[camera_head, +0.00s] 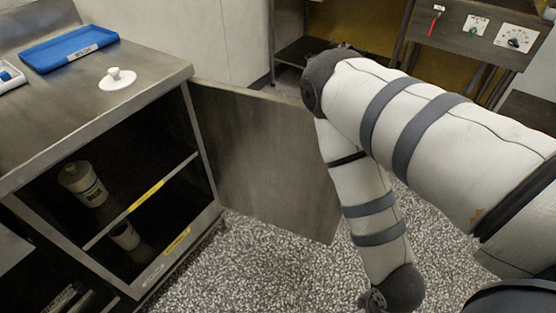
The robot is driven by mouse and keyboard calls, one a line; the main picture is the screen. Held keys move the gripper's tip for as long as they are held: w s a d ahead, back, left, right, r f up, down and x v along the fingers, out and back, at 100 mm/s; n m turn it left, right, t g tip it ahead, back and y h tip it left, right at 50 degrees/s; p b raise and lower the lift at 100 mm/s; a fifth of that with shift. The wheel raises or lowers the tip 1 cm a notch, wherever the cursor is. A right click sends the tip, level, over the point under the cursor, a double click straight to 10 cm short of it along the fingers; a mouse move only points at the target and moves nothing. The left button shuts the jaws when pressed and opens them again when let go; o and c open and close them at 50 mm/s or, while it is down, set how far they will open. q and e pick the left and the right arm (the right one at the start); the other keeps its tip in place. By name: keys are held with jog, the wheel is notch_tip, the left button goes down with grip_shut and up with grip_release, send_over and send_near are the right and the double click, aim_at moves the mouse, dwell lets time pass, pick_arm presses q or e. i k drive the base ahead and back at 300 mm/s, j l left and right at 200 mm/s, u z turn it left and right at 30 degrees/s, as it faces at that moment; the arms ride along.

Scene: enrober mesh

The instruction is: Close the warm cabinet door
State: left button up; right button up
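The warm cabinet (207,215) is a steel unit at the left with an open front. Its door (265,150) is a flat steel panel hinged on the cabinet's right side. It stands wide open, swung out to the right over the floor. My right arm comes in from the right and bends down in front of the door's right part. Its wrist end reaches the bottom edge, and my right gripper is outside the view or hidden there. I cannot tell whether the arm touches the door. My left gripper is not in view.
White bottles stand on the upper shelf (165,187) and lower level. A blue tray (68,48) and a white lid (117,80) lie on the cabinet top. Speckled floor (250,265) is clear below the door. A control panel (480,30) stands at the back right.

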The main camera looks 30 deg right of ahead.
aim_at(266, 164)
jog(key=l+u, duration=0.15)
jog(key=l, duration=0.2)
jog(key=k+l+u, duration=0.15)
jog(key=l, duration=0.2)
jog(key=k+l+u, duration=0.1)
jog(key=l, duration=0.25)
jog(key=k+l+u, duration=0.15)
jog(key=l, duration=0.2)
jog(key=l+u, duration=0.3)
jog(key=l, duration=0.4)
jog(key=k+l+u, duration=0.15)
jog(key=l+u, duration=0.15)
jog(key=l, duration=0.4)
jog(key=i+l+u, duration=0.4)
jog(key=l, duration=0.25)
jog(key=i+l+u, duration=0.2)
jog(key=l, duration=0.15)
jog(key=l+u, duration=0.2)
jog(key=l, duration=0.2)
